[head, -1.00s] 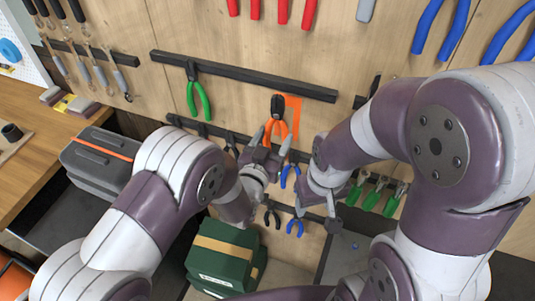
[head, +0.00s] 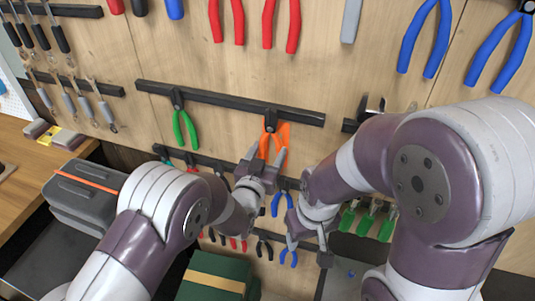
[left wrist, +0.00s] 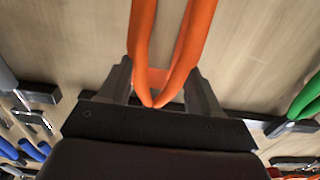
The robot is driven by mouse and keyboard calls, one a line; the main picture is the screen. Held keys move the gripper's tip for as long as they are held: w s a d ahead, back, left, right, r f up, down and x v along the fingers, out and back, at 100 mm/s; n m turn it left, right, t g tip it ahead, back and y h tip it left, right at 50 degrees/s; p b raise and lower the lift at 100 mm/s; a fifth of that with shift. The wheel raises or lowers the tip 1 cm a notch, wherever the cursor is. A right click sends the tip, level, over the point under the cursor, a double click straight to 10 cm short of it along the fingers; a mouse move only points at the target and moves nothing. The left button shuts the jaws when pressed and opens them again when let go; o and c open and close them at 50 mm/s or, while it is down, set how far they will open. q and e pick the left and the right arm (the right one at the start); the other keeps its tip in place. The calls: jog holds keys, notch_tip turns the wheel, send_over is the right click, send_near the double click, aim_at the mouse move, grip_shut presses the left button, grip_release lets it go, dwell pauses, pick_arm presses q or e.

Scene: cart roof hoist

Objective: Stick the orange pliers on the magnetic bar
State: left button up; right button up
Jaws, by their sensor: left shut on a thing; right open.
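The orange pliers (head: 265,146) hang head up, with their dark head overlapping the long black magnetic bar (head: 220,99) near its right end in the head view. I cannot tell whether the head touches the bar. My left gripper (head: 266,156) is shut on the orange handles from below. The left wrist view shows the handles (left wrist: 144,40) between the two fingers (left wrist: 160,88). An orange patch (head: 284,133) on the wall lies behind the pliers. My right gripper (head: 308,238) is open and empty, lower and to the right, in front of the lower wall.
Green-handled pliers (head: 185,130) hang on the same bar to the left. Red-handled tools (head: 268,25) hang above. A lower bar with blue pliers (head: 281,203) is just below my left gripper. A green box (head: 215,275) and a grey toolbox (head: 85,195) stand below left.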

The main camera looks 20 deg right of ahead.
pick_arm(q)
jog(key=shift+w+d, duration=0.2)
jog(key=shift+w, duration=0.05)
jog(key=shift+w+d+r+b, duration=0.15)
jog(key=shift+w+b, duration=0.05)
jog(key=shift+b, duration=0.2)
dwell(0.4)
jog(key=o, duration=1)
jog(key=shift+o, duration=1.4)
